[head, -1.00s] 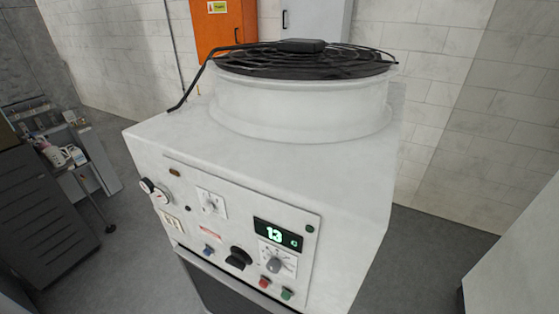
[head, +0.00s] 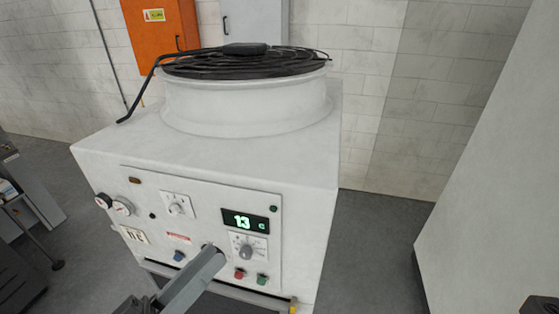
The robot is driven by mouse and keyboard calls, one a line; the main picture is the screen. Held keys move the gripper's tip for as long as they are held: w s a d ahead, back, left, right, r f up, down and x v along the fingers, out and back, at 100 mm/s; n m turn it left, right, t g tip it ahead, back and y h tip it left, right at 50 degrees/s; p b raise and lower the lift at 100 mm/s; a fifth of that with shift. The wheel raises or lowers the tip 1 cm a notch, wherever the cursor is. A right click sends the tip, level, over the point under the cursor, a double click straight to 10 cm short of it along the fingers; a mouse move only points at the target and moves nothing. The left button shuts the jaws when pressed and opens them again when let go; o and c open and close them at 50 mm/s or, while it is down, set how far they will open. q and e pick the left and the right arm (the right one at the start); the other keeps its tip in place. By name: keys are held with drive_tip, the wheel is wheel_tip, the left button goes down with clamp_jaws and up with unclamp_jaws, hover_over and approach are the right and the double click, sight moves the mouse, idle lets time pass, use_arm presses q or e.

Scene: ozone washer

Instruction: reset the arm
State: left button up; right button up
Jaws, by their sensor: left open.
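My left gripper (head: 205,265) comes in from the bottom edge as a grey, angled shape in front of the washer's control panel. Its jaws are open, and I see nothing held in it. It overlaps the lower middle of the panel and hides most of the black knob there. I cannot tell whether it touches the panel. My right gripper does not show clearly; only a small dark piece is at the bottom right corner, and I cannot tell what it is.
The white machine (head: 110,150) carries a black fan grille (head: 245,65) on top. Its display (head: 245,221) reads 13 C. A grey dial (head: 246,252), a red button (head: 239,273) and a green button (head: 262,279) sit nearby. A white cabinet (head: 480,190) stands right; floor between is clear.

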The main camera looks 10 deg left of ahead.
use_arm(q)
drive_tip(key=d+r+m+t+h, duration=0.1)
drive_tip(key=d+r+m+t, duration=0.2)
drive_tip(key=r, duration=1.1)
drive_tip(key=s+a+r+n+t+y, duration=0.1)
drive_tip(key=s+a+r+t+y, duration=0.1)
drive_tip(key=a+r+t+y, duration=0.3)
drive_tip(key=s+a+r+n+t+y, duration=0.1)
drive_tip(key=s+a+r+t+y, duration=0.1)
drive_tip(key=r+y, duration=0.5)
wheel_tip(320, 180, up, 29)
drive_tip(key=h+p, duration=0.1)
drive_tip(key=p, duration=2.8)
drive_tip(key=shift+f, duration=0.15)
